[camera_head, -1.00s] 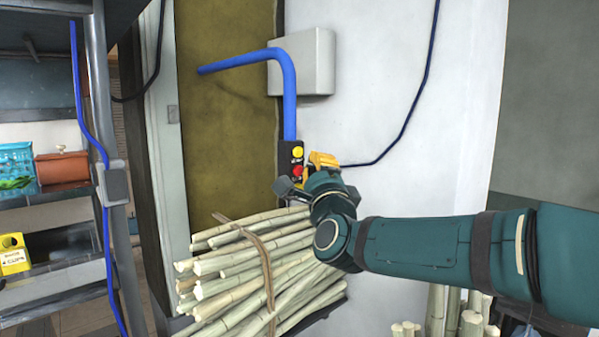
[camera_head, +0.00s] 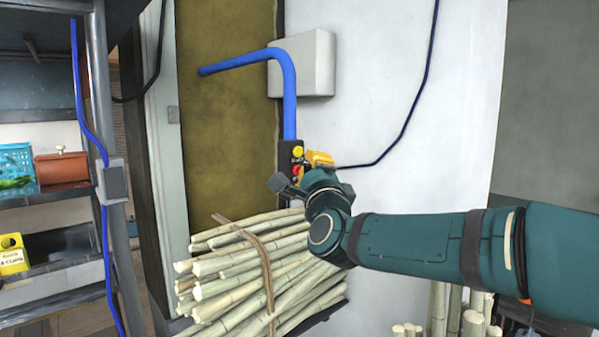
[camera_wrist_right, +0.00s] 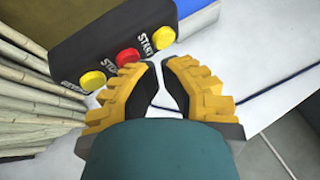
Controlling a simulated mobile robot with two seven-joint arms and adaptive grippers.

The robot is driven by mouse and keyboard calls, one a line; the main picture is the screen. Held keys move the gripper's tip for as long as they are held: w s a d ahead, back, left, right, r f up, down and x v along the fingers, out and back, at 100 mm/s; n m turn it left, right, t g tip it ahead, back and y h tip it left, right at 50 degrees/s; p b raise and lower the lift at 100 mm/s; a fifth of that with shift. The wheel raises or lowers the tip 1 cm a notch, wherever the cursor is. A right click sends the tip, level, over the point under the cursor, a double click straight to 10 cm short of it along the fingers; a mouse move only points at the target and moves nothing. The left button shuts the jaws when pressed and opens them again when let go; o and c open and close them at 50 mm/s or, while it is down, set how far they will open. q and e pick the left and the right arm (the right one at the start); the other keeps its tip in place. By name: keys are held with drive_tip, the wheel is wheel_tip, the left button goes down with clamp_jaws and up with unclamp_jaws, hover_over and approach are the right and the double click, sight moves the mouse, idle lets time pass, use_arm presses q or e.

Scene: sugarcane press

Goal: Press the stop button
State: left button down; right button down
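A black control box (camera_head: 285,163) hangs on the wall at the end of a blue pipe. In the right wrist view the box (camera_wrist_right: 75,45) carries a red button (camera_wrist_right: 127,57) between two yellow ones. The upper yellow button (camera_wrist_right: 163,37) has a START label beside it. Another label beside the red button is partly readable as "ST". My right gripper (camera_wrist_right: 160,65) is just in front of the box, its yellow fingertips close together and empty, just right of the red button. I cannot tell whether they touch it. My left gripper is not in view.
A tied bundle of cane (camera_head: 235,262) lies just below the box. A grey box (camera_head: 315,60) is on the white wall above. A shelf rack (camera_head: 110,200) stands at the left. More cane (camera_head: 453,312) stands at the lower right.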

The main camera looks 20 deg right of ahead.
drive_tip(key=shift+w+a, duration=0.1)
drive_tip(key=shift+w, duration=0.15)
idle(0.3)
drive_tip(key=shift+s, duration=0.1)
drive_tip(key=shift+s+d+b, duration=0.25)
drive_tip(key=shift+s+b, duration=0.45)
drive_tip(key=shift+b, duration=0.15)
drive_tip(key=s+b, duration=0.1)
drive_tip(key=s+d+b, duration=0.1)
drive_tip(key=s, duration=0.1)
drive_tip(key=s+b, duration=0.1)
drive_tip(key=shift+s+d, duration=0.35)
idle(0.7)
